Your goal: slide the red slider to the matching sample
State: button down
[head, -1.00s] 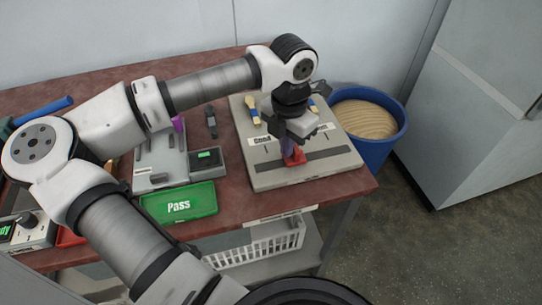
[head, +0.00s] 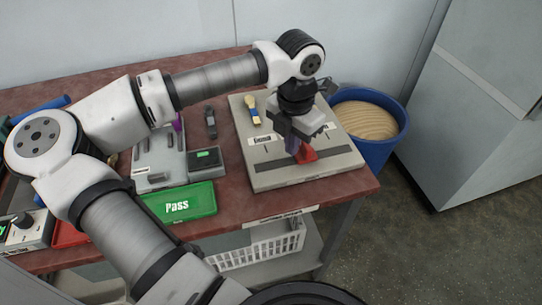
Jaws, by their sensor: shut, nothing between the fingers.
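The red slider (head: 307,154) sits in the dark slot (head: 275,165) of a light grey board at the right end of the table. My gripper (head: 293,147) is shut, pointing down just left of the slider and apparently touching it. A spoon-shaped sample (head: 254,111) with a blue handle and pale end lies at the board's upper left. My gripper and wrist hide the upper right of the board, and any sample there. Small labels (head: 262,140) stand above the slot, partly covered.
A blue bin (head: 376,150) with tan contents stands right of the table. A green "Pass" tray (head: 180,204), a grey fixture (head: 155,160) and a small dark device (head: 205,159) lie left of the board. A white basket (head: 262,247) is below.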

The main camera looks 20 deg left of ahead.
notch_tip(320, 180, up, 7)
jog(key=p, duration=0.3)
dwell(0.5)
dwell(0.5)
